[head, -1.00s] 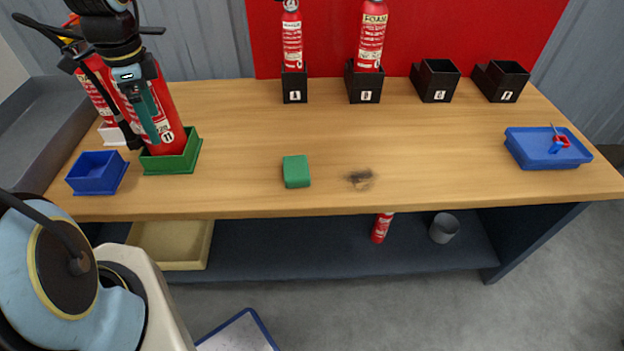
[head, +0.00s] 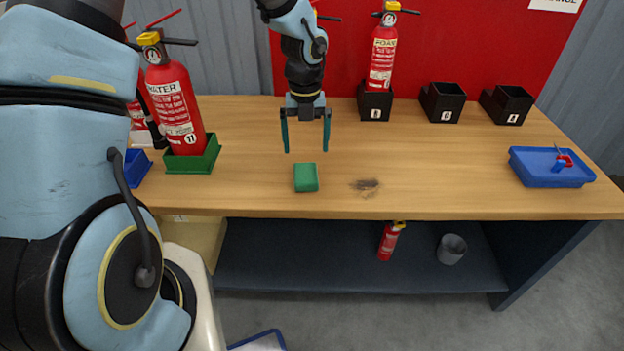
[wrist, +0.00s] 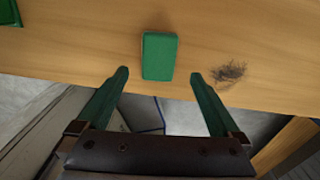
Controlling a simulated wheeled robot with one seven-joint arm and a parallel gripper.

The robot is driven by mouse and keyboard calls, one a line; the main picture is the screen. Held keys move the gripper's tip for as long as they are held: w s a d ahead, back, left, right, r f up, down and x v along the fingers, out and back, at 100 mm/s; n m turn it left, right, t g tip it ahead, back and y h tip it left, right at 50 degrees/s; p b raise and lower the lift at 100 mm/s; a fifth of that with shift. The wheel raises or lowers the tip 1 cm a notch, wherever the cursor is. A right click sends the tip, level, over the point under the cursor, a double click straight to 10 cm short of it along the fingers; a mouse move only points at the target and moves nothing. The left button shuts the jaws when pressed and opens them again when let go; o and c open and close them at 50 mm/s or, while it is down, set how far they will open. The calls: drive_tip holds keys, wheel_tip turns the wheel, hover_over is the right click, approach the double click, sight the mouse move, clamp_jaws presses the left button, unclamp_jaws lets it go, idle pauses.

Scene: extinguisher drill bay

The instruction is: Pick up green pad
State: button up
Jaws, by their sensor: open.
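The green pad (head: 306,178) is a small block lying flat on the wooden bench near its front edge. It also shows in the wrist view (wrist: 159,56), a little beyond the fingertips and between their lines. My gripper (head: 306,150) is open and empty, pointing down above the pad and apart from it. Its two green fingers (wrist: 158,76) show in the wrist view, one to each side of the pad.
A dark smudge (head: 366,187) marks the bench right of the pad. A water extinguisher (head: 178,105) stands in a green tray (head: 208,160) at left. Black holders (head: 443,103) line the back, one with a foam extinguisher (head: 383,55). A blue tray (head: 553,172) sits at right.

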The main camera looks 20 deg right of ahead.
sight(306, 171)
wheel_tip(306, 171, down, 9)
drive_tip(key=shift+a+r+p, duration=0.1)
drive_tip(key=shift+r+p, duration=0.05)
drive_tip(key=shift+p, duration=0.65)
drive_tip(key=shift+c, duration=0.2)
drive_tip(key=c, duration=1.2)
